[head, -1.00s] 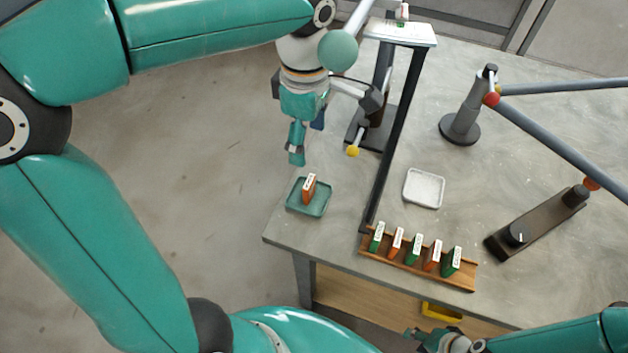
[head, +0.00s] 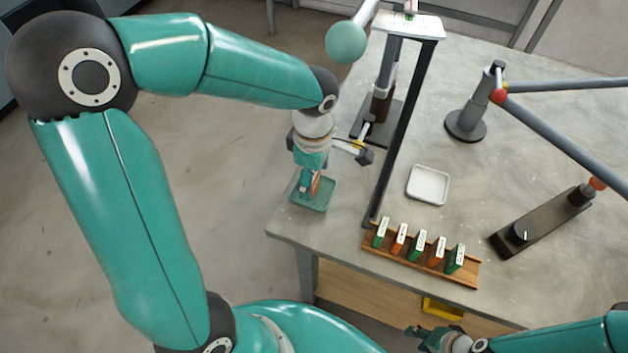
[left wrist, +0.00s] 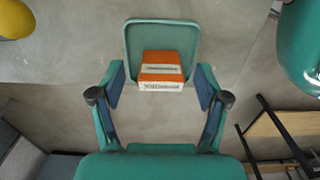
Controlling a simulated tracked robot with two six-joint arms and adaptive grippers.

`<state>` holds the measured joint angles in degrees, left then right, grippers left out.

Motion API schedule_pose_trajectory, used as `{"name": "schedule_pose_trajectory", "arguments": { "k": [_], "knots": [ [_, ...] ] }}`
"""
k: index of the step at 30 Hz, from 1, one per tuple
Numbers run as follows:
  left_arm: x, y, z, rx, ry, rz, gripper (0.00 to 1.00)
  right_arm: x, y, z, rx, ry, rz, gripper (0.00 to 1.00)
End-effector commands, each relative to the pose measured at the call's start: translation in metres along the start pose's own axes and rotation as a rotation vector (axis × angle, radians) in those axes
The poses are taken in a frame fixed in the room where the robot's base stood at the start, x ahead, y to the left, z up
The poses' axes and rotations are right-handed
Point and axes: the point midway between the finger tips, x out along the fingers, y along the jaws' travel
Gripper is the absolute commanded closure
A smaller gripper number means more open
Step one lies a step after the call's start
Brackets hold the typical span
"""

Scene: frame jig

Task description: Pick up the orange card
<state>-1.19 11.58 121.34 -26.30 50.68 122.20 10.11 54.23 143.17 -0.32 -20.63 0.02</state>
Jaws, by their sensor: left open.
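The orange card (left wrist: 162,68) stands in a small green tray (left wrist: 133,38) at the table's left edge. A white label strip runs along its top edge. In the head view the card (head: 314,185) is partly hidden by my left gripper (head: 308,188), which is right above the tray (head: 322,205). In the left wrist view my left gripper (left wrist: 160,88) is open, with one finger on each side of the card and gaps between. My right gripper (head: 425,335) is at the bottom right, away from the card; its fingers are too small to judge.
A wooden rack (head: 408,262) holds several green and orange cards. A white tray (head: 428,185) lies behind it. A dark frame post (head: 398,130) rises right of my left gripper. Grey rods (head: 560,125) and a dark bar fixture (head: 540,222) occupy the right side.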

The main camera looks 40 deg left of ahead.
Motion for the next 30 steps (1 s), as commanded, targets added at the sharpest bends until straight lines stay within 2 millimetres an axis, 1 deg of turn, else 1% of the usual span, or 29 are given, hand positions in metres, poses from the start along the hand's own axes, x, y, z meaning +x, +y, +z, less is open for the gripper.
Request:
{"name": "schedule_pose_trajectory", "arguments": {
  "k": [1,3,11,21,30],
  "knots": [
    [0.0062,-0.0007,-0.0011,-0.001,0.001,-0.002,0.25,-0.0001,0.0000,0.0000,0.000,0.000,0.000,0.60],
    [0.0113,-0.0007,-0.0009,-0.001,0.000,-0.001,0.25,-0.0002,-0.0001,0.0000,0.000,0.000,0.000,0.60],
    [0.0133,-0.0003,-0.0008,-0.002,-0.001,0.001,0.25,-0.0001,0.0000,0.0001,0.000,0.000,0.000,0.60],
    [0.0130,-0.0003,-0.0008,-0.002,-0.001,0.001,0.82,-0.0001,0.0000,0.0001,0.000,0.000,0.000,0.60],
    [0.0118,-0.0001,-0.0007,-0.001,-0.001,0.002,0.82,-0.0001,-0.0001,0.0001,0.000,0.000,0.000,0.60]
  ]
}}
